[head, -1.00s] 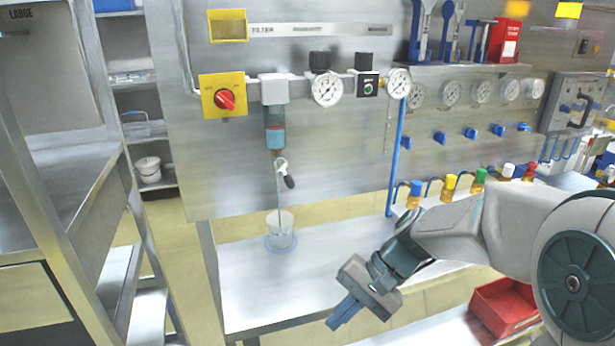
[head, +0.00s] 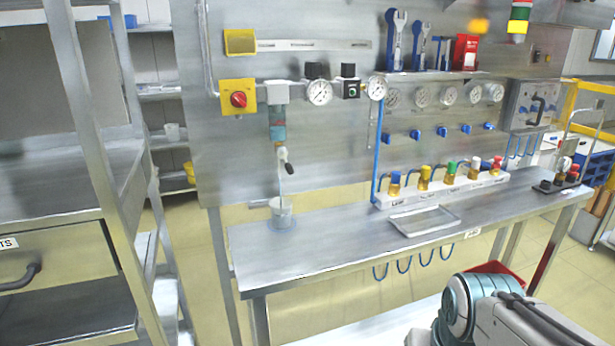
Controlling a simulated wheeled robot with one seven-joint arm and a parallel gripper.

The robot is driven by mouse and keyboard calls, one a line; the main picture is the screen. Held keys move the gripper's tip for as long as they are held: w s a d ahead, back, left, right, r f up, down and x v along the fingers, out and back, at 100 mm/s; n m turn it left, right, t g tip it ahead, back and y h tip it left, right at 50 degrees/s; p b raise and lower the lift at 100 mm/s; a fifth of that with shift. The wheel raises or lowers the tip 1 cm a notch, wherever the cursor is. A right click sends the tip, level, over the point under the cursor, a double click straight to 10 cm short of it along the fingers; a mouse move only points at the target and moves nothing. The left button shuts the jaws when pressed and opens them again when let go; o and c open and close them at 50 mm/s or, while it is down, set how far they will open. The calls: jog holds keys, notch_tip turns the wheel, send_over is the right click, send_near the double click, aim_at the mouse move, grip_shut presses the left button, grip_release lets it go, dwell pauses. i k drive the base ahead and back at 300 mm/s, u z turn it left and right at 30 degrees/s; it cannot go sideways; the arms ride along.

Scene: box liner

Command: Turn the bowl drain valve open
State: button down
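The filter bowl (head: 277,122) hangs under a grey filter head (head: 276,92) on the steel panel. Below the bowl is the drain valve (head: 283,157), a small fitting with a dark lever that slants down to the right. A thin tube runs down from it toward a clear cup (head: 281,212) on the bench. Part of my arm shows at the bottom right, well below and right of the valve. My gripper is not in view, and nothing touches the valve.
The steel bench (head: 320,250) is clear to the right of the cup up to a shallow tray (head: 425,220). A shelf frame (head: 88,160) stands at the left. A red switch (head: 238,99) sits left of the filter.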

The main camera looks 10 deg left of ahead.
aim_at(282, 152)
jog(key=u, duration=0.25)
jog(key=i, duration=1.15)
jog(key=z, duration=0.4)
